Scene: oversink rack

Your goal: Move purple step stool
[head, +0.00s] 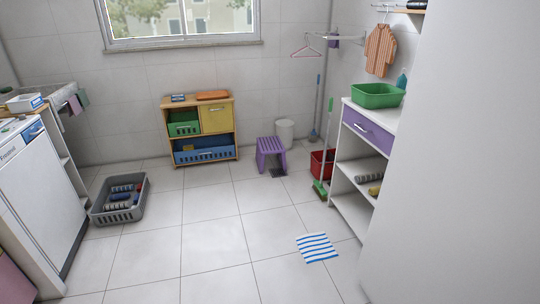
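The purple step stool (271,147) stands upright on the tiled floor near the back wall. It is to the right of the wooden cabinet and in front of a white bin. Nothing lies on its top. A dark floor drain or grate (278,172) shows at its foot. My gripper is not in view.
A wooden cabinet (185,157) holds green and blue baskets. A white bin (286,129), red bucket (318,160) and green broom (320,187) stand nearby. A grey crate (128,215) is at left, a striped mat (317,247) at front right. The middle floor is clear.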

